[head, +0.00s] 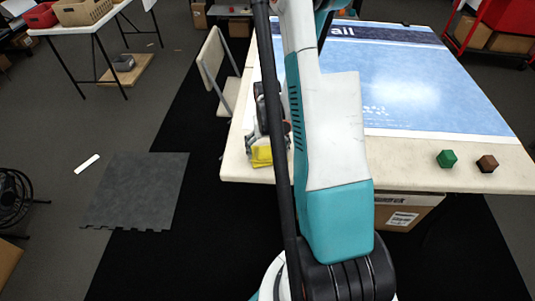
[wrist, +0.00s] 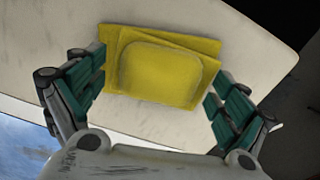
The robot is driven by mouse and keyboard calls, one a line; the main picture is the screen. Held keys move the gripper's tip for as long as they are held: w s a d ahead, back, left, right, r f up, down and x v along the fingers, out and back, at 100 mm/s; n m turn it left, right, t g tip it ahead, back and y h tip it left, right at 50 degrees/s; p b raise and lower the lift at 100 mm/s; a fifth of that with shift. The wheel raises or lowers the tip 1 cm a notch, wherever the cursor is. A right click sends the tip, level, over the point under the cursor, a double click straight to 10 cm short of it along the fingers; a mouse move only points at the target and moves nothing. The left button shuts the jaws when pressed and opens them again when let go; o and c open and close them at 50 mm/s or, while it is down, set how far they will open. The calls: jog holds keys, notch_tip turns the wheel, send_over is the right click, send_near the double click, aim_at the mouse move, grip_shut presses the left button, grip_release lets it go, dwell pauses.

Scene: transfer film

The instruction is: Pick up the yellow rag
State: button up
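The yellow rag (wrist: 160,68) lies folded and flat on the pale table (wrist: 215,25), near the table's edge. In the wrist view it sits between the two fingers of my gripper (wrist: 160,92), which is open with a finger at each side of the rag. The left fingertip is close to the rag's left edge and the right fingertip is close to its right edge; whether they touch it I cannot tell. In the head view part of the rag (head: 262,156) shows at the table's near left corner. My arm hides much of my gripper (head: 265,130) there.
A blue printed sheet (head: 425,85) covers much of the tabletop. A cardboard box (head: 405,215) is under the table. A chair (head: 222,75) stands at the table's left side.

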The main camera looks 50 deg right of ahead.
aim_at(267, 149)
jog(key=c, duration=0.9)
jog(key=shift+r, duration=0.1)
notch_tip(267, 149, up, 20)
jog(key=p, duration=0.7)
